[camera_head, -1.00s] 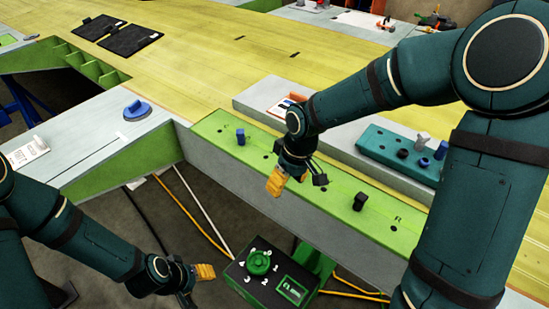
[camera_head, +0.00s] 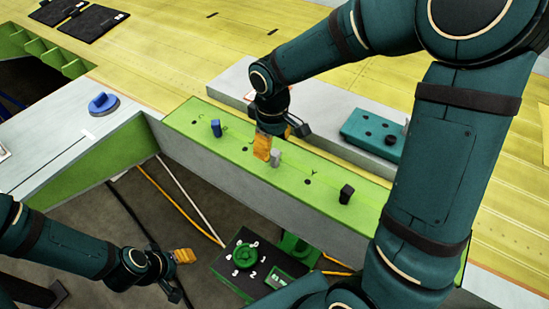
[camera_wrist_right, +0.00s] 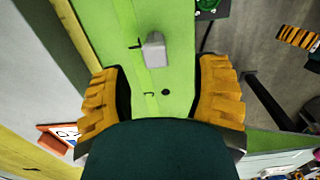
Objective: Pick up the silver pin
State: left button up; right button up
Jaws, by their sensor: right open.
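The silver pin (camera_head: 276,158) stands upright in the green strip on top of the jig beam, and it also shows in the right wrist view (camera_wrist_right: 155,50). My right gripper (camera_head: 267,150) is just behind and left of it in the head view, pointing down. In the right wrist view its orange fingers (camera_wrist_right: 162,92) are spread wide with nothing between them, and the pin lies beyond the tips, apart from them. My left gripper (camera_head: 180,268) hangs low at the left, away from the strip; its opening is not clear.
A blue pin (camera_head: 216,128) and a black pin (camera_head: 346,194) stand in the same green strip (camera_head: 235,150). A teal holder (camera_head: 365,129) lies behind, partly covered by my right arm. A black box with a green dial (camera_head: 243,256) sits below the beam.

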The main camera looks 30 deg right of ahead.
aim_at(275, 152)
jog(key=shift+d+f, duration=0.15)
jog(key=shift+f, duration=1.45)
jog(key=shift+d+f, duration=0.15)
jog(key=shift+f, duration=1.4)
grip_shut()
